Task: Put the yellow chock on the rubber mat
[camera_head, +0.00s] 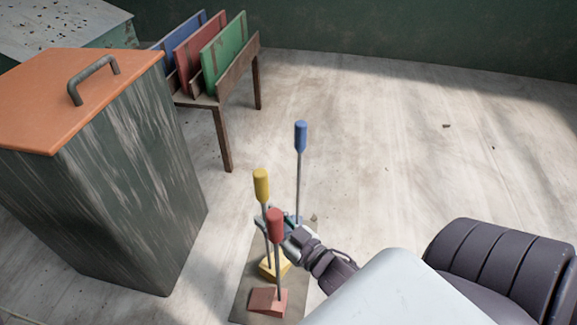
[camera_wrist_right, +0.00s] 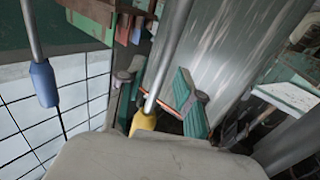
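The yellow chock (camera_head: 270,268) is a wedge with an upright rod and a yellow grip on top. It sits on a flat grey-brown piece (camera_head: 240,305) on the floor; I cannot tell for sure if this is the rubber mat. My right gripper (camera_head: 272,224) is at the yellow chock's rod, below its grip, partly hidden by the red grip. In the right wrist view, the fingers (camera_wrist_right: 160,98) with teal pads stand apart on either side of the rod, with the yellow grip (camera_wrist_right: 143,122) close by. My left gripper is not in view.
A red chock (camera_head: 268,301) with its own rod stands just in front of the yellow one. A blue-gripped rod (camera_head: 300,136) rises behind. A tall bin with an orange lid (camera_head: 50,110) and a rack of panels (camera_head: 225,85) stand left. Right floor is clear.

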